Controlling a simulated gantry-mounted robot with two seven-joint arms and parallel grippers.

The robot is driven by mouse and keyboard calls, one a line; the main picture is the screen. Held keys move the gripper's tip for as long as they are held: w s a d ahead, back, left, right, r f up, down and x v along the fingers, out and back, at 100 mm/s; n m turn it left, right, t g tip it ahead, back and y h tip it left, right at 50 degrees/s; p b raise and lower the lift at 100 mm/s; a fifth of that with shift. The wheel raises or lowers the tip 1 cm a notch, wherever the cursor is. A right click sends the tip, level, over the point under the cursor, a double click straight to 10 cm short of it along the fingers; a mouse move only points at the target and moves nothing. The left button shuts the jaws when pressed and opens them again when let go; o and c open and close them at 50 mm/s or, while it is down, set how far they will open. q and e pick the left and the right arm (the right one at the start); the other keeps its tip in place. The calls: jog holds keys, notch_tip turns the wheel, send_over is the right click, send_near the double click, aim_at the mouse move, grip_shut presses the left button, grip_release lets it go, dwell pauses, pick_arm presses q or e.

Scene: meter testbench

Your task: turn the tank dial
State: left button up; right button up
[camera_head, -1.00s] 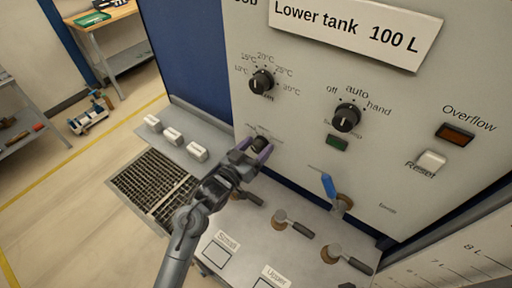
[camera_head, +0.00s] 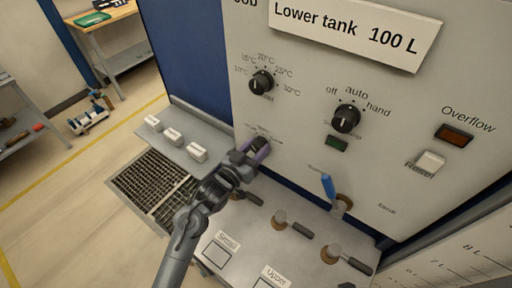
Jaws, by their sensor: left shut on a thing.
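My left gripper (camera_head: 252,152) reaches the grey panel (camera_head: 300,110) from the lower left. Its purple-tipped fingers are closed on a small dark dial (camera_head: 257,145) low on the panel. The fingers and wrist hide most of this dial, and the small labels around it cannot be read. Two other black dials are in view: the temperature dial (camera_head: 261,83) above and the off/auto/hand dial (camera_head: 346,118) to the right. My right gripper is not in view.
A blue lever (camera_head: 328,187) sticks out at the panel's lower right. Below lies a grey bench top with several dark-handled valves, one of them (camera_head: 292,227) right of my wrist. White blocks (camera_head: 173,136) stand on the ledge at left. An overflow lamp (camera_head: 454,134) is at right.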

pick_arm(q)
jog(key=m+p, duration=0.1)
jog(key=m, duration=0.3)
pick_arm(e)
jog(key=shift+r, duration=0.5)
pick_arm(q)
jog(key=m, duration=0.4)
jog(key=shift+s+d, duration=0.1)
jog(key=m, duration=0.5)
jog(key=shift+f+m+b, duration=0.1)
jog(key=shift+m+b, duration=0.2)
jog(key=shift+m, duration=0.1)
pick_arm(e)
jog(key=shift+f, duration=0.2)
pick_arm(q)
jog(key=shift+d+m, duration=0.1)
jog(key=shift+m, duration=1.3)
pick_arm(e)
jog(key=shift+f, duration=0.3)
pick_arm(q)
jog(key=shift+m, duration=0.3)
jog(key=o, duration=1)
jog(key=shift+b, duration=0.3)
jog(key=shift+s, duration=0.1)
